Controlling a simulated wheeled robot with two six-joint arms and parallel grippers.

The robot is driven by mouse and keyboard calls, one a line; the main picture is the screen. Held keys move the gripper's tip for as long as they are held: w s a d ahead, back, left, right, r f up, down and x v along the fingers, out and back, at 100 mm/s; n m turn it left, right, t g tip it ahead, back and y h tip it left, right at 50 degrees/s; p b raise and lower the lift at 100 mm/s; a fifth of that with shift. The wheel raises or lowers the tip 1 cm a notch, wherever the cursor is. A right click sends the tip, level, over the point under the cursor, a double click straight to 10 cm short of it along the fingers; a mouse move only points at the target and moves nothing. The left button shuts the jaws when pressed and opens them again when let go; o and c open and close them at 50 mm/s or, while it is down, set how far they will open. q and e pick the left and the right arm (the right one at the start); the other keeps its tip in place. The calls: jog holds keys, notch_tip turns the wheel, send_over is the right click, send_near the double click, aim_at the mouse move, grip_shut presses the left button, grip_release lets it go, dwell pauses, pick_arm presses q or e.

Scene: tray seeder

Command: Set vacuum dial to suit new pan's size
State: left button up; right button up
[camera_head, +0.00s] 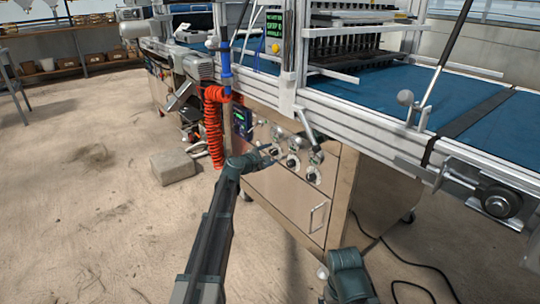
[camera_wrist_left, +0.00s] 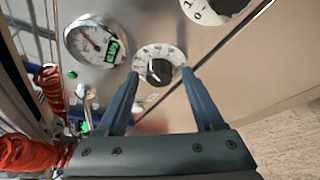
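A dial with a black knob on a white numbered ring (camera_wrist_left: 159,70) sits on the metal panel in the left wrist view. A round gauge (camera_wrist_left: 90,38) with a red needle and green digits is to its left. My left gripper (camera_wrist_left: 160,76) is open and empty; its fingertips appear on either side of the knob, and contact cannot be told. In the head view my left gripper (camera_head: 266,156) is at the panel's left dials. The dial labels are too small to read.
Another dial (camera_wrist_left: 215,6) is at the upper right of the wrist view. In the head view, a coiled red hose (camera_head: 214,125) hangs left of the panel, and a cabinet handle (camera_head: 318,217) sits below. A blue belt (camera_head: 385,88) runs above. A block (camera_head: 172,167) lies on the floor.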

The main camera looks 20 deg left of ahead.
pick_arm(q)
jog(key=p+v, duration=0.3)
jog(key=v, duration=1)
jog(key=shift+s+a, duration=0.15)
jog(key=shift+s, duration=0.15)
jog(key=shift+r, duration=0.1)
jog(key=s+d+f+m+g+p, duration=0.1)
jog(key=s+d+m+g+p, duration=0.15)
jog(key=s+d+m, duration=0.4)
jog(key=s+d+f+m+g+h+p, duration=0.1)
jog(key=s+d+f+m+g+p, duration=0.2)
jog(key=d, duration=0.6)
jog(key=s+d+m+g+p, duration=0.2)
jog(key=s+d+m+g, duration=0.2)
jog(key=s+d, duration=0.3)
jog(key=s+d+m+g+y+p, duration=0.1)
jog(key=s+m+g+y+p, duration=0.4)
jog(key=s+m, duration=0.6)
jog(key=s+y+p, duration=0.1)
jog(key=s+y, duration=0.1)
jog(key=s, duration=0.5)
jog(key=shift+s+d+r, duration=0.25)
jog(key=shift+s+d, duration=0.1)
jog(key=shift+s, duration=0.05)
